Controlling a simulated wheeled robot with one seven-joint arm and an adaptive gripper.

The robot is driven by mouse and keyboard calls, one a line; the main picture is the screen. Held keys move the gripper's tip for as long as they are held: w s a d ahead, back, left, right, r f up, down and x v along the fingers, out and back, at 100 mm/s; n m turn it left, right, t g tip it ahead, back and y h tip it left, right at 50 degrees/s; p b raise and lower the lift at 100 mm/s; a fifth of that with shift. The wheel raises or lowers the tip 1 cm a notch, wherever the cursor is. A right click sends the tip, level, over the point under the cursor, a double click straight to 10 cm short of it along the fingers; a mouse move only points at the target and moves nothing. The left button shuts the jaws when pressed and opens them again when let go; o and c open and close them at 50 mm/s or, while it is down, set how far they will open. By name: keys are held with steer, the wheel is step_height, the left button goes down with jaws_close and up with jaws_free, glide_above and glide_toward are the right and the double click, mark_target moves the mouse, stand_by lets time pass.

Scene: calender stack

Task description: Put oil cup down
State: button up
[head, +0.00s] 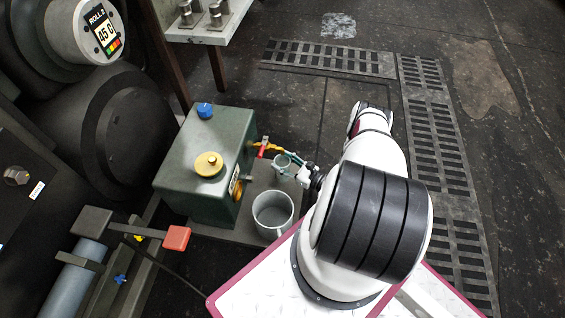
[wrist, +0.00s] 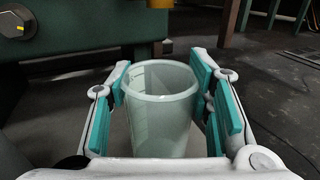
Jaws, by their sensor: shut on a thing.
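The oil cup (wrist: 160,105) is a pale, translucent, open-topped cup with marks on its side. It stands upright between the teal pads of my gripper (wrist: 165,92), which is shut on it. The inside of the cup looks empty. In the head view the small cup (head: 281,174) shows beside the tap (head: 264,147), with my gripper (head: 292,163) reaching it from the right. I cannot tell whether its base touches the plate below.
A green box (head: 185,150) with a yellow cap (head: 208,164) and a blue knob stands left of the cup. A larger grey mug (head: 272,213) stands in front on the grey plate (head: 262,182). A table with metal cups (head: 215,14) is at the back.

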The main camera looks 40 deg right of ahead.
steer(key=shift+f, duration=0.1)
steer(key=o, duration=1.2)
steer(key=shift+o, duration=0.2)
